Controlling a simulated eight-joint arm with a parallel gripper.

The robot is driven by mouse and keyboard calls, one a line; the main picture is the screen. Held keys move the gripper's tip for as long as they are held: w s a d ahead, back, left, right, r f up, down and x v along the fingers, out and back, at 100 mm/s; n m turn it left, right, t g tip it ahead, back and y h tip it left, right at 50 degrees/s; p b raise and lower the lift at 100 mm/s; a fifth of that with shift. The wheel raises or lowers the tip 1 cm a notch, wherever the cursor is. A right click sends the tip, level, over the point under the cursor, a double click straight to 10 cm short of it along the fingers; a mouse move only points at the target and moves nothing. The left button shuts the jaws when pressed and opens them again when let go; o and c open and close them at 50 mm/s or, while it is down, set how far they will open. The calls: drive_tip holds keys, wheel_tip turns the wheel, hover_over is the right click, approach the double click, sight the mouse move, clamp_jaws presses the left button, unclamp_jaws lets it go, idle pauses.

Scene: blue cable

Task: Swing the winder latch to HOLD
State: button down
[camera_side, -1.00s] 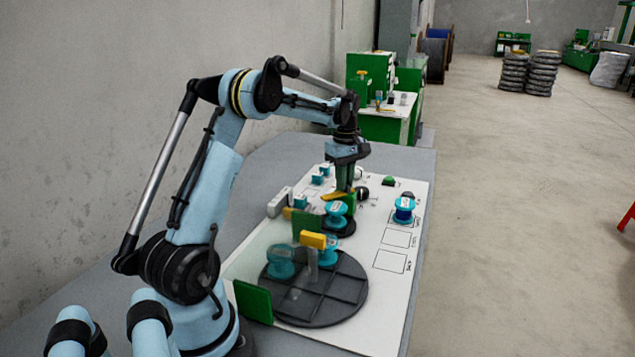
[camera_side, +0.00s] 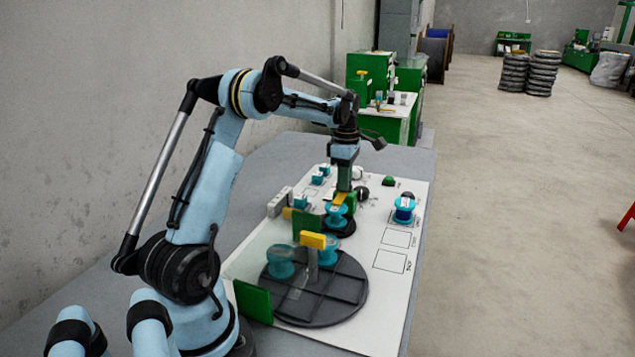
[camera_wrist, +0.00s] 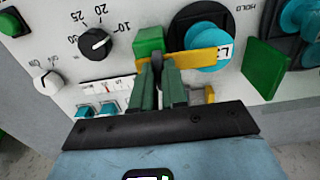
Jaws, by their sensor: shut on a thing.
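The winder latch, a yellow bar (camera_wrist: 205,61), runs right from my fingertips across the blue-green spool (camera_wrist: 201,30) in the wrist view. In the side view the latch (camera_side: 341,198) shows just below my gripper (camera_side: 343,186). My gripper (camera_wrist: 163,72) is shut on the latch's near end at a dark grip, partly hidden between the fingers. The word HOLD (camera_wrist: 245,18) is printed on the white panel to the right of the spool, apart from the bar.
A green block (camera_wrist: 149,40) stands close to the fingertips. A black dial (camera_wrist: 95,42) and white knob (camera_wrist: 46,82) lie left. A green plate (camera_wrist: 265,68) rises right. In the side view, a dark turntable (camera_side: 340,290) carries spools; another spool (camera_side: 404,210) sits right.

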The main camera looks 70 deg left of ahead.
idle(0.4)
drive_tip(key=c, duration=1.2)
unclamp_jaws()
drive_tip(key=shift+o, duration=0.2)
wheel_tip(320, 180, up, 12)
drive_tip(key=shift+r, duration=0.1)
